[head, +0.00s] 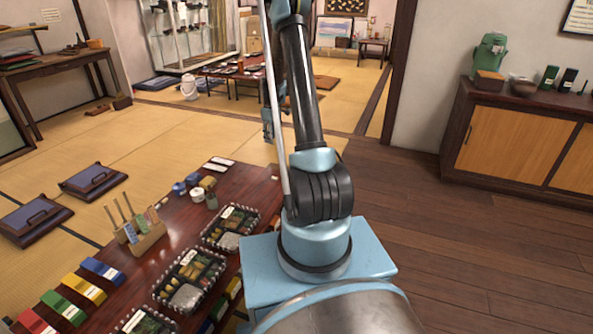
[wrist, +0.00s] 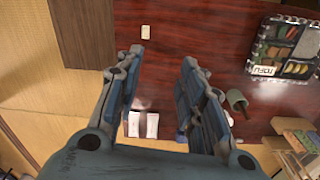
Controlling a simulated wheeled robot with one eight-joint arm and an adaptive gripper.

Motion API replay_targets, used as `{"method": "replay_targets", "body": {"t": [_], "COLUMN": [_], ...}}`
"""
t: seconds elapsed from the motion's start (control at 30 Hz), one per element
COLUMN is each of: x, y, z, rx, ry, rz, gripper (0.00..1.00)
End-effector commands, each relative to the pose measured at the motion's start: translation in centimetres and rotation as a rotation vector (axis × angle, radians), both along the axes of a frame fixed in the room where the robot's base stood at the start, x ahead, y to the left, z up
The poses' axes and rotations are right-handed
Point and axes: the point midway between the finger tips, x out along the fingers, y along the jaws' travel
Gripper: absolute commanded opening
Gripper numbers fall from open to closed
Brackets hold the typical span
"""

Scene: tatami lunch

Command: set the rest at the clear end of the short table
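My gripper (wrist: 160,55) is open and empty above the table, its two blue-grey fingers apart with bare tabletop between them. A small cream block (wrist: 146,31), which looks like the rest, lies flat on the dark red-brown low table (wrist: 200,20) just beyond the fingertips, apart from them, near the table's left edge in the wrist view. The low table also shows in the head view (head: 155,265). In the head view my gripper (head: 268,125) is partly hidden behind my arm, and I cannot make out the block there.
Two white-topped slips (wrist: 143,124) lie below the fingertips in the wrist view. A green cup (wrist: 236,100) and a bento box labelled TOFU (wrist: 285,48) stand to the right. Several bento boxes and coloured packs (head: 83,285) fill the table's near part. Tabletop around the block is bare.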

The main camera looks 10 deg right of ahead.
Motion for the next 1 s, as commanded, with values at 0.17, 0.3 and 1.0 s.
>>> {"method": "replay_targets", "body": {"t": [0.17,0.3,1.0], "x": [-3.4,-6.3,-23.1], "y": [0.0,0.0,0.1], "z": [5.0,8.4,19.2], "rx": [0.002,0.004,0.022], "ry": [-0.013,-0.023,-0.073], "rz": [-0.06,-0.109,-0.346], "gripper": [0.36,0.36,0.36]}}
